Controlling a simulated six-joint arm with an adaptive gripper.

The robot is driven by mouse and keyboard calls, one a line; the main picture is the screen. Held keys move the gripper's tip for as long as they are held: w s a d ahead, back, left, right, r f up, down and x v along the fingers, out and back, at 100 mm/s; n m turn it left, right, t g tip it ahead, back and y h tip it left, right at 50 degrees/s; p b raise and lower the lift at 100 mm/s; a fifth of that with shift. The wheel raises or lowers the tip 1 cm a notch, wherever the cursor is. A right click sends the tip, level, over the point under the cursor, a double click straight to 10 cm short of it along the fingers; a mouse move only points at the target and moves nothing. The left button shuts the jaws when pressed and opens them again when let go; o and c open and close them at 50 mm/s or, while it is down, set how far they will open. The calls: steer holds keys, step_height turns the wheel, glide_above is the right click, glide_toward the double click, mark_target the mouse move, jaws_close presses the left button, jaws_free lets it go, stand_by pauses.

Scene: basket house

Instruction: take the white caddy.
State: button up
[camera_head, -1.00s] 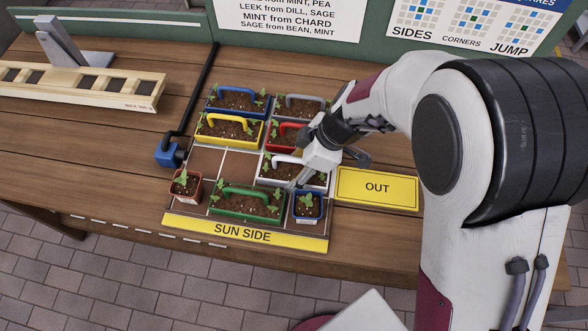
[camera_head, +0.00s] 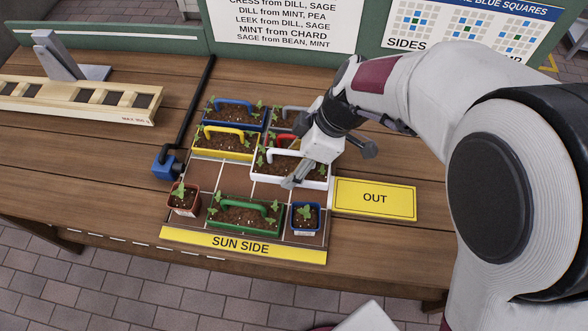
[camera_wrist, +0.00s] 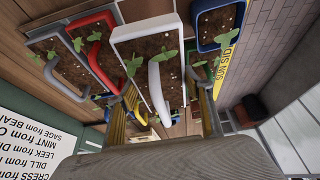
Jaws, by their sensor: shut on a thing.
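The white caddy (camera_head: 314,184) holds soil and seedlings and has a white arched handle. In the head view it is raised above the tray, bare cells showing below it.
The red caddy (camera_head: 284,141) and grey caddy (camera_head: 296,108) stand behind, partly hidden. Blue (camera_head: 235,123), yellow (camera_head: 222,155) and green (camera_head: 238,228) caddies share the tray. A blue pot (camera_head: 305,217) stands close in front. The yellow OUT plate (camera_head: 375,199) at right is clear.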

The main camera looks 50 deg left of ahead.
steer(key=shift+r, duration=1.1)
